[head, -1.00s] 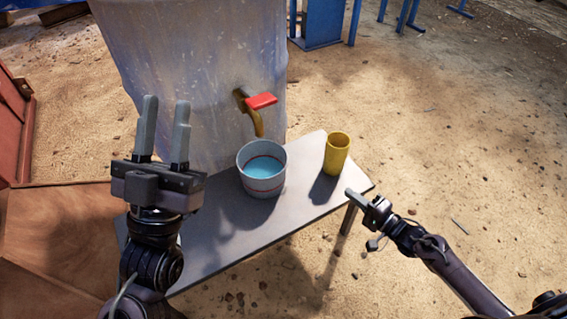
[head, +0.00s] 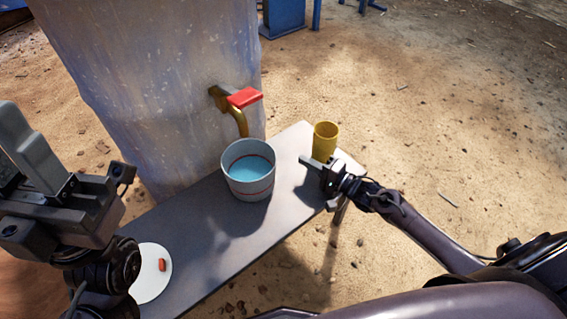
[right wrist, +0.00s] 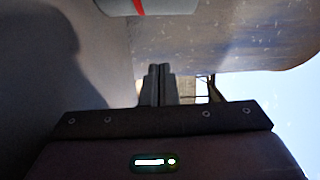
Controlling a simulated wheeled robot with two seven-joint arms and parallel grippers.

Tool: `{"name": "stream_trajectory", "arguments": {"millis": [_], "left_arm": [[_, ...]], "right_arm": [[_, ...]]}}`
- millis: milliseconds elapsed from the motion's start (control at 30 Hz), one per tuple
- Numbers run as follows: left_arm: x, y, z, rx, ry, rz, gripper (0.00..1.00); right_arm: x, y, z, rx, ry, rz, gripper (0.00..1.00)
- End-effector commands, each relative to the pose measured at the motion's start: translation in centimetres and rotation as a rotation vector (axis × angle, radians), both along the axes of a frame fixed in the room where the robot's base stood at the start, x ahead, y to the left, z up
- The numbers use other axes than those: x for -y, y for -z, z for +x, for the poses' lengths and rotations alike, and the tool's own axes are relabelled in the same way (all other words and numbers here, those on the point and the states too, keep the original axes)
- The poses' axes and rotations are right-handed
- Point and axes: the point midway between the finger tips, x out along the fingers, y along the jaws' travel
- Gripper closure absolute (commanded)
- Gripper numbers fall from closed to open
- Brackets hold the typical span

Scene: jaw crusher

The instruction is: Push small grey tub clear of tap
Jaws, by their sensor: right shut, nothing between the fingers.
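The small grey tub (head: 250,186), pale with red bands and holding blue water, stands upright on the bench (head: 215,235). It is just below the spout of the brass tap (head: 243,124), which has a red lever (head: 244,97). My right gripper (head: 304,160) is shut and empty, low over the bench to the right of the tub, apart from it and close to the yellow cup. In the right wrist view its shut fingers (right wrist: 160,72) point toward the tub (right wrist: 160,6), which is cut by the top edge. My left gripper (head: 22,150) is open and empty at the left edge, partly cut off.
The yellow cup (head: 325,142) stands upright near the bench's right end, just behind my right gripper. A white disc (head: 148,288) with a small red piece (head: 162,265) lies at the bench's near left. The large pale tank (head: 150,90) stands behind the bench.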

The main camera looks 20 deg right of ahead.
Motion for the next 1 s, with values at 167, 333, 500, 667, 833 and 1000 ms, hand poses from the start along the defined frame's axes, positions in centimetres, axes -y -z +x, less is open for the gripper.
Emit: {"name": "stream_trajectory", "arguments": {"millis": [167,333,500,667,833,1000], "left_arm": [[0.1,1.3,0.2,0.011,-0.002,0.005,0.68],[0.2,1.2,0.2,0.019,-0.003,0.007,0.68],[0.2,1.3,0.2,0.022,-0.003,0.007,0.68],[0.2,1.3,0.2,0.021,-0.002,0.008,0.68],[0.2,1.3,0.2,0.021,-0.002,0.008,0.68],[0.2,0.7,0.2,0.022,-0.002,0.008,0.68]], "right_arm": [[-2.3,0.2,3.5,0.005,-0.002,0.001,1.00],[-4.7,0.1,3.0,0.001,-0.003,0.003,1.00],[-6.0,0.0,2.6,0.002,-0.001,0.001,1.00],[-6.4,0.0,2.4,0.001,-0.001,0.001,1.00],[-6.4,0.0,2.4,0.001,-0.001,0.001,1.00],[-7.0,-0.3,2.2,-0.001,-0.001,0.003,1.00]]}}
